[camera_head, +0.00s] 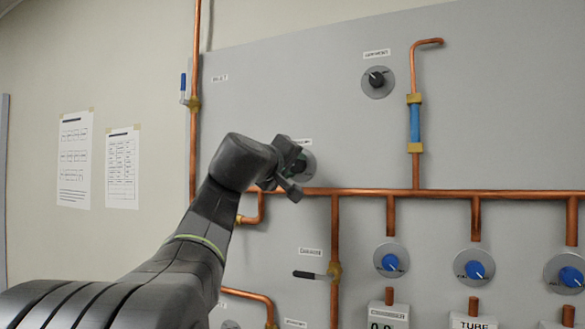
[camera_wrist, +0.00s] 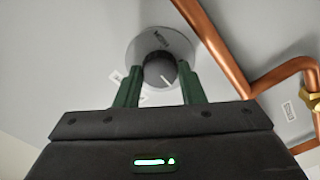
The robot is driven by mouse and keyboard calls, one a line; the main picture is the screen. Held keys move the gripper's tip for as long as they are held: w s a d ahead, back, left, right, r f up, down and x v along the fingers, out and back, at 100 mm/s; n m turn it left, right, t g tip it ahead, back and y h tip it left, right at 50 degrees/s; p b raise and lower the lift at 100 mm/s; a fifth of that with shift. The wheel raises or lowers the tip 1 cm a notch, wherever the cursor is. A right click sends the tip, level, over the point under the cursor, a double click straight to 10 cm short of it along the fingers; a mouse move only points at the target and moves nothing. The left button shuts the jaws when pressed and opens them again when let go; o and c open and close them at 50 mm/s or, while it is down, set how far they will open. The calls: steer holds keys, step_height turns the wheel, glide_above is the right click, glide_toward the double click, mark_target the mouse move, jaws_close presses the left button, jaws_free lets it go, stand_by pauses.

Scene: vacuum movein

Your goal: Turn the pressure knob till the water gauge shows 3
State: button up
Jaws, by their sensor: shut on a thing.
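In the wrist view, a black knob (camera_wrist: 158,72) with a white pointer line sits on a round grey dial plate (camera_wrist: 143,42). The green fingers of my gripper (camera_wrist: 157,82) are shut on it, one on each side. In the head view my gripper (camera_head: 292,178) is at the panel and hides most of this knob and its plate (camera_head: 309,163). The small label above it is too blurred to read. A box with a numeric display (camera_head: 388,318) is cut off at the bottom edge; I cannot tell whether it is the water gauge.
Copper pipes (camera_head: 450,191) run across the grey panel (camera_head: 300,80). Another black knob (camera_head: 376,79) is at the upper right, beside a blue tube (camera_head: 415,122). Several blue knobs (camera_head: 390,262) line the lower right.

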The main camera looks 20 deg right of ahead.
steer(key=m+b, duration=0.3)
steer(key=shift+f+m+b, duration=0.25)
steer(key=shift+m+b, duration=0.05)
steer(key=shift+m, duration=0.1)
steer(key=m+b, duration=0.3)
steer(key=m, duration=0.1)
steer(key=shift+m, duration=0.3)
steer(key=m+b, duration=0.2)
steer(key=m, duration=0.2)
steer(key=shift+r+m, duration=0.1)
steer(key=shift+m, duration=0.2)
steer(key=shift+m+b, duration=0.65)
steer(key=shift+m, duration=1.15)
steer(key=shift+d+r, duration=0.1)
steer(key=o, duration=1)
steer(key=shift+s, duration=0.1)
